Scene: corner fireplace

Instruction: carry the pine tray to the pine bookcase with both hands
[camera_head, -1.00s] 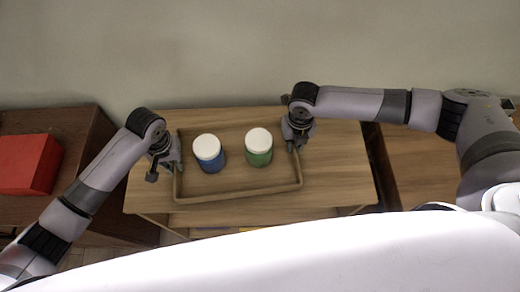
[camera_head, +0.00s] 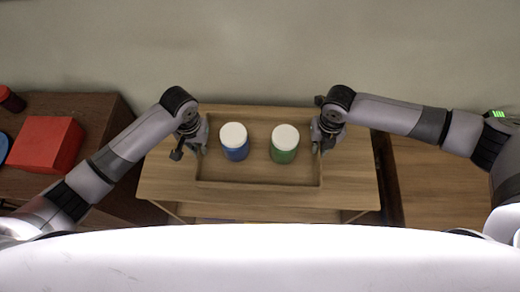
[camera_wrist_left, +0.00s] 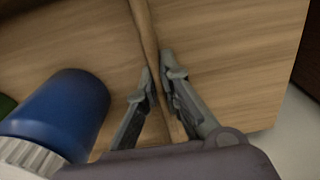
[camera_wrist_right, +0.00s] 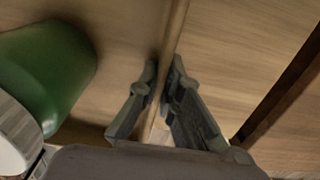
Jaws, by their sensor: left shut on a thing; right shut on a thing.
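The pine tray (camera_head: 260,184) is a shallow wooden tray over the top of a light wooden piece of furniture (camera_head: 350,190); I cannot tell whether it touches that top. A blue jar with a white lid (camera_head: 235,148) and a green jar with a white lid (camera_head: 284,150) stand upright in it. My left gripper (camera_head: 204,145) is shut on the tray's left wall, which also shows in the left wrist view (camera_wrist_left: 147,35). My right gripper (camera_head: 317,142) is shut on the right wall, also seen in the right wrist view (camera_wrist_right: 173,40).
At the left, a dark brown cabinet (camera_head: 90,115) holds a red box (camera_head: 47,145), a dark red jar (camera_head: 10,100) and a blue item (camera_head: 4,146). Another wooden surface (camera_head: 425,190) lies to the right past a dark gap. A plain wall (camera_head: 260,50) stands behind.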

